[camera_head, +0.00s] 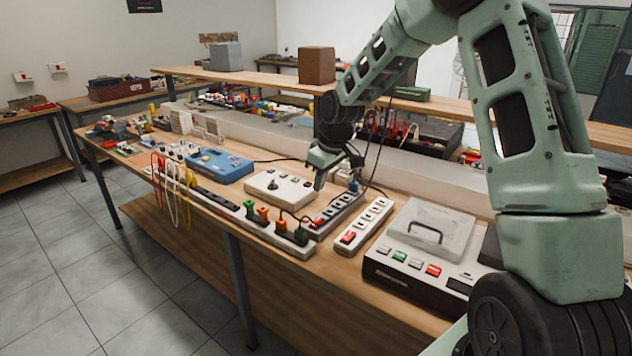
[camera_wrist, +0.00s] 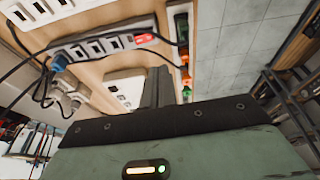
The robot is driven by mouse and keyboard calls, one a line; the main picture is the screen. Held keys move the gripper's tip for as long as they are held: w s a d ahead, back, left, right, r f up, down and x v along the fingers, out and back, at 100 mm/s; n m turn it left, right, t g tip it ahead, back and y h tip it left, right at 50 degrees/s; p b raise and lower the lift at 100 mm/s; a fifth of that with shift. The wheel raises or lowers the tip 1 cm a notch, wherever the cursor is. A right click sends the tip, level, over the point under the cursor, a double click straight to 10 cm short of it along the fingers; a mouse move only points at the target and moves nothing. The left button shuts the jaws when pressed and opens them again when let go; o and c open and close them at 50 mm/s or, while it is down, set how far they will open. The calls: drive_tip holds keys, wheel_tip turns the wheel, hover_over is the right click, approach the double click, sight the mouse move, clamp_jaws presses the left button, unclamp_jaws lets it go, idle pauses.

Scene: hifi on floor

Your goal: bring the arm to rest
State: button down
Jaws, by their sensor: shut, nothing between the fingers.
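My gripper (camera_head: 335,172) hangs from my green arm over the middle of the wooden workbench (camera_head: 205,202), pointing down. Its fingers are shut with nothing between them. It is above the far end of a grey power strip (camera_head: 338,212) and to the right of a white control box with knobs (camera_head: 280,188). In the wrist view the closed dark fingers (camera_wrist: 158,88) stick up from the gripper body, in front of the bench top. Whether the fingertips touch anything below cannot be told.
A white power strip (camera_head: 366,226) and a black-and-grey machine with coloured buttons (camera_head: 425,262) lie to the right. A long strip with orange and green plugs (camera_head: 235,212) runs along the front edge. Dark cables hang by the gripper. A raised shelf (camera_head: 265,78) stands behind.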

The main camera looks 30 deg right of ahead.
drive_tip(key=s+a+r+n+g, duration=0.1)
drive_tip(key=s+a+r, duration=0.1)
drive_tip(key=s+a, duration=0.75)
drive_tip(key=s+a+r+n+g, duration=0.15)
drive_tip(key=s+a, duration=0.45)
drive_tip(key=a, duration=0.7)
drive_tip(key=s+a, duration=0.2)
drive_tip(key=s, duration=0.8)
drive_tip(key=s+a, duration=0.2)
drive_tip(key=s, duration=0.8)
drive_tip(key=shift+a+r+n, duration=0.4)
drive_tip(key=shift+n, duration=0.05)
drive_tip(key=shift+s+g, duration=0.1)
drive_tip(key=shift+g, duration=0.15)
